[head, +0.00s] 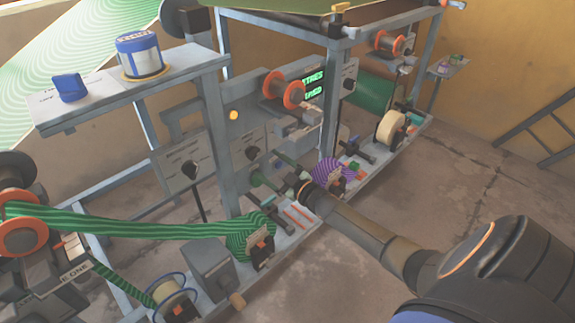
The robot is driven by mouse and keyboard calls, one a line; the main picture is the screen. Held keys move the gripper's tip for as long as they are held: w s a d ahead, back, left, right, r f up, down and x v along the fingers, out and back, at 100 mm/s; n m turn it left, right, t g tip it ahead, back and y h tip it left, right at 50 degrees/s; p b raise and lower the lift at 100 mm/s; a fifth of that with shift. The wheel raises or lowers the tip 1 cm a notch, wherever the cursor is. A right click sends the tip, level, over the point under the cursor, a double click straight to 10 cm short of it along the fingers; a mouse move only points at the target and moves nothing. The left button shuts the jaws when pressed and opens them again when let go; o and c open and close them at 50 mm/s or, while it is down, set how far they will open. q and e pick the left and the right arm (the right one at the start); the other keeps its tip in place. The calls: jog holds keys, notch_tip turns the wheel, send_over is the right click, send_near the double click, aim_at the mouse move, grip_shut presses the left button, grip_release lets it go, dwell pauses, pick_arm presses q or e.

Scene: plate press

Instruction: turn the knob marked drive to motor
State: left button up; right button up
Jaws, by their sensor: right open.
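Several grey control panels carry dark round knobs, and their lettering is too small to read, so I cannot tell which knob is marked drive. My right arm reaches in from the lower right. Its gripper (265,168) is open, with its fingers just below and right of the middle knob, apparently not touching it. My left gripper is not in view.
Green striped webbing (130,229) runs from an orange-flanged reel to a roll at centre. A shelf (110,97) with a blue-and-white tin stands at upper left. A green display (313,85), a purple striped roll (327,172) and a cream roll (390,128) are nearby.

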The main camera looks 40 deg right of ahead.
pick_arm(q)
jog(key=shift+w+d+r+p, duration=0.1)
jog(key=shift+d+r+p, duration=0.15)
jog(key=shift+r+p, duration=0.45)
pick_arm(e)
jog(key=s, duration=0.8)
jog(key=shift+d, duration=0.3)
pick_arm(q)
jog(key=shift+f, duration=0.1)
